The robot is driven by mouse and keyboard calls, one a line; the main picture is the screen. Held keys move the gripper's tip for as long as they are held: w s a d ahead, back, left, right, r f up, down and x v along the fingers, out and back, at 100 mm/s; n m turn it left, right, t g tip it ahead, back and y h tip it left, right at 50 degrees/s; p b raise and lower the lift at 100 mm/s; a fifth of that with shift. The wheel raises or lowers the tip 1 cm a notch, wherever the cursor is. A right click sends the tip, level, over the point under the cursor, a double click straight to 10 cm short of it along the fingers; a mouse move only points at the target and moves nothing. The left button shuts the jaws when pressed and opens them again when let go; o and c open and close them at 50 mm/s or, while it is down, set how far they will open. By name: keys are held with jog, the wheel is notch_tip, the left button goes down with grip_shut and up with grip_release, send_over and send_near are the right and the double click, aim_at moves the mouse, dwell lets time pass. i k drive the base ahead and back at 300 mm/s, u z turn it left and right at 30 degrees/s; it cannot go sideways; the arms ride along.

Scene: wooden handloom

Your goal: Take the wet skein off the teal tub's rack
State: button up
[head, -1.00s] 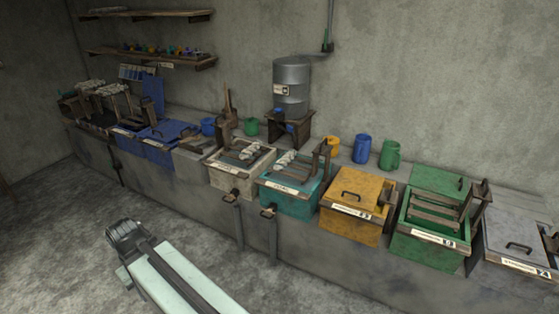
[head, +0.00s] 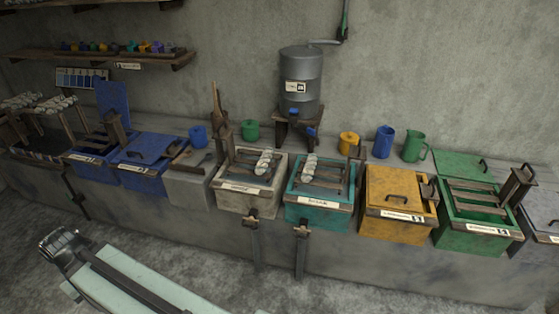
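The teal tub (head: 318,205) stands on the long bench right of the middle in the head view. It is open, with a dark wooden rack (head: 334,172) across its top. A pale skein (head: 310,166) lies on the left part of that rack. My arm reaches in from the bottom left, and my gripper (head: 58,241) is at its end, low in front of the bench and well away from the tub. I cannot make out whether its fingers are open or shut.
A cream tub (head: 249,199) with another skein on its rack stands just left of the teal tub. A lidded yellow tub (head: 398,216) stands just right, then a green tub (head: 474,226). Behind is a metal tank (head: 300,76) on a stand. Floor before the bench looks clear.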

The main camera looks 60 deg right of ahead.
aim_at(307, 172)
jog(key=i, duration=1.6)
jog(key=z, duration=2.05)
